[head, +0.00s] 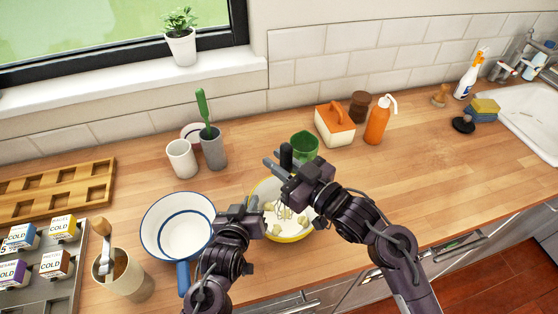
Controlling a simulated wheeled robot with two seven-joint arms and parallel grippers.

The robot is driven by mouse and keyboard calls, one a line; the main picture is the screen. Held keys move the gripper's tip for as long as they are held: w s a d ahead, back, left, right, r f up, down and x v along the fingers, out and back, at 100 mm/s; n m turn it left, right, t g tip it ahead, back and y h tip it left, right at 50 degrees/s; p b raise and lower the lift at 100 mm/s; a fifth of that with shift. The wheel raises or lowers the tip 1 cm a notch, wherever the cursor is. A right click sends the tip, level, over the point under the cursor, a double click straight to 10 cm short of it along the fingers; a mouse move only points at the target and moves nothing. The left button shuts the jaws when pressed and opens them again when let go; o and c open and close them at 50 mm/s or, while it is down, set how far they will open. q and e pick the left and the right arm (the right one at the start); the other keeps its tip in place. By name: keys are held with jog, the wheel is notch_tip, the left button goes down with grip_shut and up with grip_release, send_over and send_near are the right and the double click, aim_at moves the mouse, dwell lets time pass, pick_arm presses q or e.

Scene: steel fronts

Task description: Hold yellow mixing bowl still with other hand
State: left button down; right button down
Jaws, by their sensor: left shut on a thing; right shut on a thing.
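The yellow mixing bowl (296,238) stands on the wooden counter, white inside, with several pale chunks (270,207) in it. My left gripper (258,207) is at the bowl's left rim and shut on it; the exact contact is partly hidden. My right gripper (283,164) is above the bowl's far side, shut on a dark upright handle (286,154). A pale wire-like head (284,211) shows in the bowl below it, seemingly a masher; the part between is hidden by the gripper.
A white blue-rimmed pan (178,226) stands close left of my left gripper, its blue handle toward the front. A green cup (305,146) stands just behind the bowl. A beige pot (128,279) with a utensil is at front left. The counter right of the bowl (440,180) is clear.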

jog(key=shift+f, duration=0.55)
jog(key=shift+r, duration=0.1)
dwell(0.5)
